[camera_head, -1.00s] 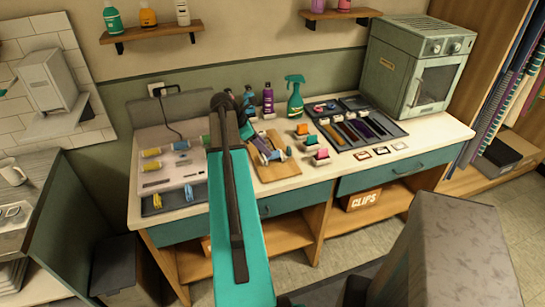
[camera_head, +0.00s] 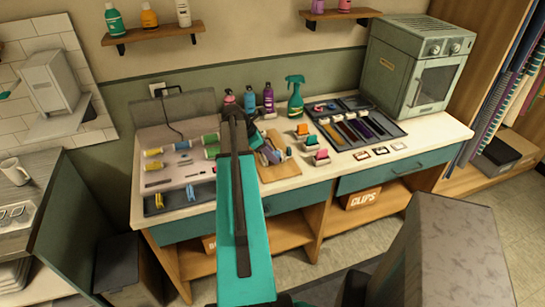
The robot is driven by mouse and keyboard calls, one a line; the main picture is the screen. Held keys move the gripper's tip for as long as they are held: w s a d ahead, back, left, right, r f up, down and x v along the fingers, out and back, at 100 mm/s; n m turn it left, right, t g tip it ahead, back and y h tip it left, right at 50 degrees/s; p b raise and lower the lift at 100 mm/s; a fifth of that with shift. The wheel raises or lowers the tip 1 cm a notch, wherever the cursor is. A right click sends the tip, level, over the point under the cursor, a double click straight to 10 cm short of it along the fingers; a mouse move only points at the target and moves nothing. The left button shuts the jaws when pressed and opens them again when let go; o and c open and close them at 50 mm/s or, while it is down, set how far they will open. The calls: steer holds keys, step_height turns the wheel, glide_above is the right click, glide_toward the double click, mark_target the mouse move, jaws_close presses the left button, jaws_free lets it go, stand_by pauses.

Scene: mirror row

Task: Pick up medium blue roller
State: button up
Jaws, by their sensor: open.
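A blue roller (camera_head: 182,145) lies in the back row of the pale roller set (camera_head: 150,183), on the left part of the worktop. A yellow roller (camera_head: 153,152) lies to its left and a green roller (camera_head: 210,139) to its right. Sizes are hard to tell at this scale. My gripper (camera_head: 269,154) is small and partly hidden behind my teal arm. It is open over the wooden board area, well to the right of the roller set, and appears empty. My arm stands close to the set's right edge.
Several bottles (camera_head: 268,98) stand at the back of the worktop. A dark tray with combs (camera_head: 349,130) and a grey cabinet (camera_head: 416,68) are on the right. A tray with yellow and blue clips (camera_head: 170,202) lies in front of the roller set.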

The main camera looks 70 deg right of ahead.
jaws_close()
stand_by(0.3)
steer(key=shift+r, duration=0.15)
stand_by(0.3)
